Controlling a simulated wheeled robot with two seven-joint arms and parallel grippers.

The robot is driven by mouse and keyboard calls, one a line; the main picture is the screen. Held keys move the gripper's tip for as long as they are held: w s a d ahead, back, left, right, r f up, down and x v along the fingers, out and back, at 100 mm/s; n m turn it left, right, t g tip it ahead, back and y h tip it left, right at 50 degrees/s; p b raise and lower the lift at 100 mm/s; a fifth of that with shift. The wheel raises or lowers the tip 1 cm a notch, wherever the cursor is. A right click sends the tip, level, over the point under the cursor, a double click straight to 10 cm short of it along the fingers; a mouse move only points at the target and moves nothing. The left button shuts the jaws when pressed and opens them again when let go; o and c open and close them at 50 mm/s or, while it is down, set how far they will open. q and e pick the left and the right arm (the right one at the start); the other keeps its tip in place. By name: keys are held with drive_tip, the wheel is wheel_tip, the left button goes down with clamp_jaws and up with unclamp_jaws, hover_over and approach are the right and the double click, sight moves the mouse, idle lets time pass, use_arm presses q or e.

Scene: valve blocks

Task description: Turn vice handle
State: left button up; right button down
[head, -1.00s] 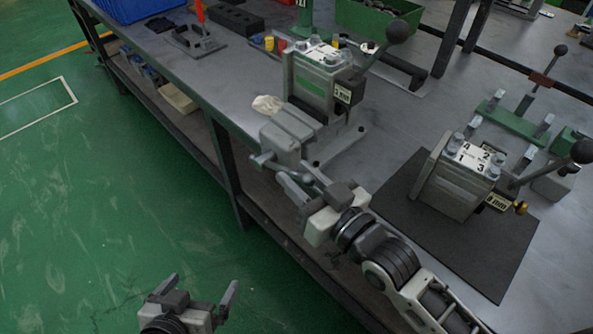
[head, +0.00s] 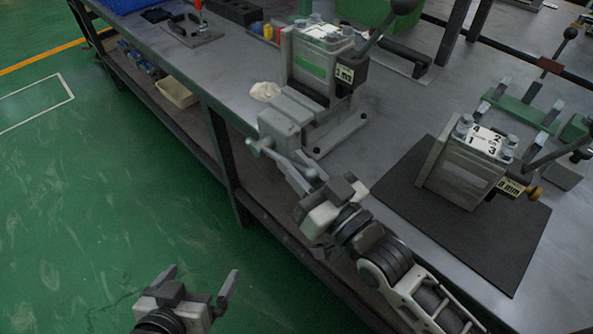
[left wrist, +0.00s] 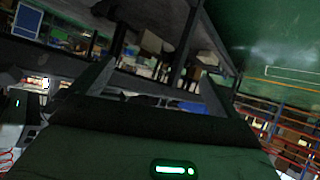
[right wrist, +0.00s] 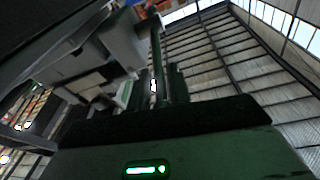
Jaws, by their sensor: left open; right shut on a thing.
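The grey vice (head: 280,125) stands at the near edge of the workbench, with a valve block (head: 312,68) with a green label in its jaws. The vice handle (head: 268,151) is a bar on the front of the vice, with a rounded left end. My right gripper (head: 299,174) is shut on the handle; its fingers hide part of the bar. My left gripper (head: 202,276) is open and empty, low over the green floor. Its spread fingers also show in the left wrist view (left wrist: 145,82).
A second valve block (head: 465,165) stands on a black mat (head: 400,185) to the right. A lever with a black ball (head: 403,5) rises behind the vice. A green fixture (head: 520,110) is at the right.

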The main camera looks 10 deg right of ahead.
use_arm(q)
drive_tip(key=shift+t, duration=0.4)
drive_tip(key=f+b, duration=0.1)
drive_tip(key=b, duration=0.1)
drive_tip(key=f+b, duration=0.2)
drive_tip(key=b, duration=0.1)
drive_tip(key=f+b, duration=0.1)
drive_tip(key=b, duration=0.1)
drive_tip(key=shift+d+f, duration=0.2)
drive_tip(key=shift+d, duration=0.1)
use_arm(e)
wheel_tip(320, 180, down, 3)
drive_tip(key=t+y, duration=0.2)
drive_tip(key=t, duration=0.1)
drive_tip(key=shift+s+f, duration=0.1)
drive_tip(key=shift+f, duration=0.1)
use_arm(q)
drive_tip(key=shift+r, duration=0.1)
use_arm(e)
drive_tip(key=shift+d+r, duration=0.1)
drive_tip(key=c, duration=1.5)
unclamp_jaws()
